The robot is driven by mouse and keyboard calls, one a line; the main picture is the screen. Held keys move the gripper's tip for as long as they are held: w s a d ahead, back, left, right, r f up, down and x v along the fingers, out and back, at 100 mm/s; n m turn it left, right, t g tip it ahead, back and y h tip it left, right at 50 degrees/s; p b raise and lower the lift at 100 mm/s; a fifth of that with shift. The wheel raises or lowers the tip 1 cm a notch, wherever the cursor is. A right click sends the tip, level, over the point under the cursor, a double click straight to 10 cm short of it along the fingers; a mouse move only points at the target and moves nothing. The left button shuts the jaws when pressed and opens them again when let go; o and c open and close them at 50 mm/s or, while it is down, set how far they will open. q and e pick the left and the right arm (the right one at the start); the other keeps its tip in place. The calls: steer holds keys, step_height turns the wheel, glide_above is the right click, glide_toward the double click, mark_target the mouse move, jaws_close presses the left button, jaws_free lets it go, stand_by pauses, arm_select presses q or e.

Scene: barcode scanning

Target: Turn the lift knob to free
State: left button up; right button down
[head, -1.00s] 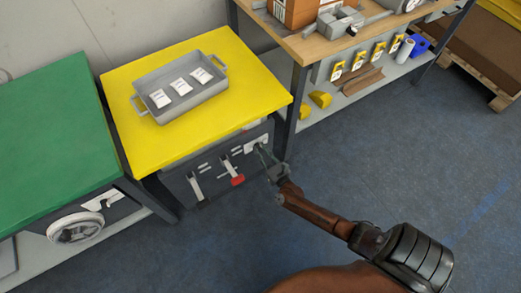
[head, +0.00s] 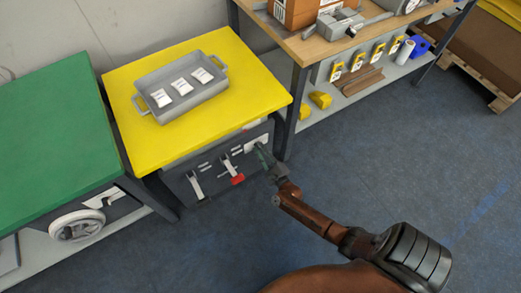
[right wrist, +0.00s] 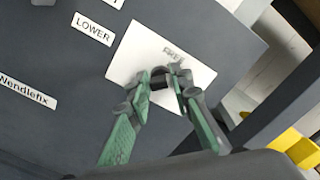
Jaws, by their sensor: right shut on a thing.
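The lift knob is a small dark knob (right wrist: 159,82) on a white label plate (right wrist: 196,73) on the dark front panel (right wrist: 60,65). Lettering on the plate seems to read FREE, upside down or tilted in the right wrist view. My right gripper (head: 261,150) reaches the right end of the panel under the yellow table. In the right wrist view its green fingers (right wrist: 166,80) are closed around the knob, hiding part of it. The knob's exact pointing direction cannot be told. My left gripper is not in view.
A yellow tabletop (head: 125,105) above the panel carries a grey tray (head: 188,108) with white packets. The panel also has levers and a red handle (head: 238,179). A table leg (head: 290,125) stands close right of my gripper. The floor at right is clear.

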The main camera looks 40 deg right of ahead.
steer(key=n, duration=0.3)
steer(key=shift+a+f, duration=0.1)
steer(key=n, duration=0.3)
steer(key=shift+p, duration=0.35)
steer(key=shift+f+n, duration=0.1)
steer(key=shift+n, duration=0.8)
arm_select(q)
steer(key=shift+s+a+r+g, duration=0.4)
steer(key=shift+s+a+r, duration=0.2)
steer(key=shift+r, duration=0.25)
arm_select(e)
steer(key=shift+n, duration=0.4)
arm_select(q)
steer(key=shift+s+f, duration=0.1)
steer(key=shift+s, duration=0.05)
arm_select(e)
steer(key=c, duration=1.7)
jaws_free()
steer(key=shift+c, duration=0.2)
